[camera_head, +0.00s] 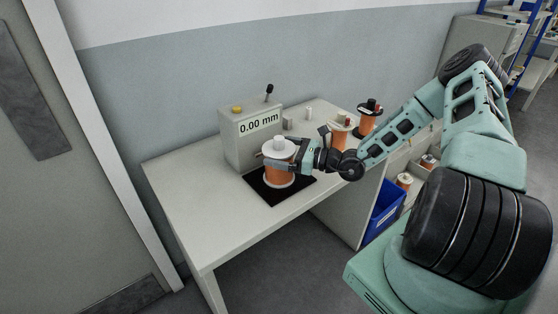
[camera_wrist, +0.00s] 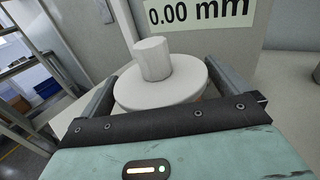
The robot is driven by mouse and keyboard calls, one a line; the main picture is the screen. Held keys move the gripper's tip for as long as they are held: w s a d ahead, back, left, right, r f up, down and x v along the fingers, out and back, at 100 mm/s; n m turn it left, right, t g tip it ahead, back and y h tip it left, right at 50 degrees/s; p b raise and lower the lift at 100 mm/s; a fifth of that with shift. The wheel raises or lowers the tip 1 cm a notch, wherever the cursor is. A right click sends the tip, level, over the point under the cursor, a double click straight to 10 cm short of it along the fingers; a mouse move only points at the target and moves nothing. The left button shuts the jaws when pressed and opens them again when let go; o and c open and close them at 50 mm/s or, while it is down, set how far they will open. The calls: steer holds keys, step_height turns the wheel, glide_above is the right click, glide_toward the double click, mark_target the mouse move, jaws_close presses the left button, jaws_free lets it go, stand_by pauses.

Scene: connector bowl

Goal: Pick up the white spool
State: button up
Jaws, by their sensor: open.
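The white spool (camera_head: 278,152) has white flanges, a white top knob and an orange winding. It stands upright on a black mat (camera_head: 262,192) on the table. In the wrist view its white top flange and knob (camera_wrist: 153,60) fill the middle, and the winding below is mostly hidden. My gripper (camera_head: 278,163) reaches in from the right at the height of the upper part of the spool. Its open fingers lie on both sides of the spool, one left and one right in the wrist view. Whether either finger touches it cannot be told.
A grey gauge box (camera_head: 248,138) reading 0.00 mm stands just behind the spool. Another orange spool (camera_head: 340,133) and a black-flanged spool (camera_head: 368,117) stand further back right. A blue bin (camera_head: 385,212) is below at right. The table's front left (camera_head: 200,205) is clear.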

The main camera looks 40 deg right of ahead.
steer(key=shift+w+a, duration=0.15)
steer(key=shift+w, duration=0.1)
steer(key=c, duration=1.3)
steer(key=shift+r, duration=0.1)
steer(key=c, duration=0.3)
steer(key=shift+r, duration=0.1)
